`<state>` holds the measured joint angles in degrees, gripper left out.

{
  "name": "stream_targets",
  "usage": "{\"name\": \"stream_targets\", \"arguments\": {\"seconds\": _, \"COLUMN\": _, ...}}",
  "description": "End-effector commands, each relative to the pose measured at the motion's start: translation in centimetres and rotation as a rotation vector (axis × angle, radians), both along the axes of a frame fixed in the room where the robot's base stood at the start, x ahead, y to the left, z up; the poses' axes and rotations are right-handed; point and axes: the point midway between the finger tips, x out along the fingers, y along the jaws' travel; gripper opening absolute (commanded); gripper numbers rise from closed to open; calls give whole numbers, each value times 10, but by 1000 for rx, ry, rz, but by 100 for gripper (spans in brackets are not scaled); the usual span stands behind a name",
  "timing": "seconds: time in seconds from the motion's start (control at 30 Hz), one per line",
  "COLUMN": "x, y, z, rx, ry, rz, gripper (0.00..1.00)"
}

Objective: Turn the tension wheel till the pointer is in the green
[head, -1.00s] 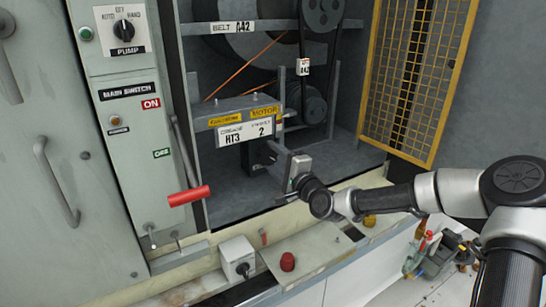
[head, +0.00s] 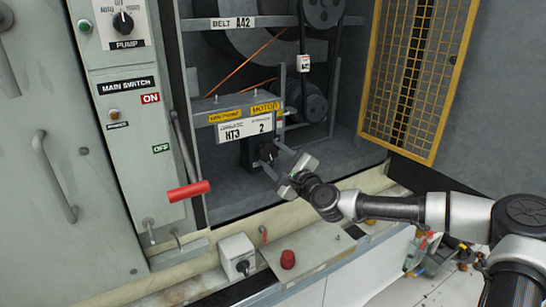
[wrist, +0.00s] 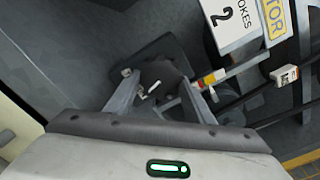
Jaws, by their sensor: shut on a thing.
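My gripper (head: 269,159) reaches into the open cabinet, below the white "HT3 2" label. In the wrist view my gripper (wrist: 163,82) has its two fingers on either side of a dark round part, which looks like the tension wheel (wrist: 160,73). The gripper is shut on it. In the head view the wheel is mostly hidden by the fingers and is too dark to make out. A small scale with red and yellow bands (wrist: 209,79) sits right of the wheel in the wrist view. I cannot make out the pointer or which band it is at.
A lever with a red handle (head: 188,191) sticks out at the left of the opening. A yellow mesh door (head: 415,80) stands open at the right. Belt pulleys (head: 312,100) are behind.

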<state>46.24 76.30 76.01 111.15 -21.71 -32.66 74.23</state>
Motion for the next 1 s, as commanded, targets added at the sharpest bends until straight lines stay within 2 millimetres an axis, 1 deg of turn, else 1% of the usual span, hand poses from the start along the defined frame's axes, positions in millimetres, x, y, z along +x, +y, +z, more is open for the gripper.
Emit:
{"name": "stream_targets", "arguments": {"seconds": 0.37, "x": 0, "y": 1, "z": 0, "rx": 2, "ry": 2, "rz": 1, "gripper": 26}}
{"name": "stream_targets", "arguments": {"seconds": 0.4, "x": 0, "y": 1, "z": 0, "rx": 2, "ry": 2, "rz": 1, "gripper": 55}}
{"name": "stream_targets", "arguments": {"seconds": 0.47, "x": 0, "y": 0, "z": 0, "rx": 2, "ry": 2, "rz": 1, "gripper": 65}}
{"name": "stream_targets", "arguments": {"seconds": 0.83, "x": -3, "y": -3, "z": 0, "rx": 1, "ry": 2, "rz": -1, "gripper": 65}}
{"name": "stream_targets", "arguments": {"seconds": 0.97, "x": -16, "y": -13, "z": 0, "rx": 2, "ry": 3, "rz": -2, "gripper": 65}}
{"name": "stream_targets", "arguments": {"seconds": 1.0, "x": -23, "y": -17, "z": 0, "rx": 2, "ry": 2, "rz": -1, "gripper": 65}}
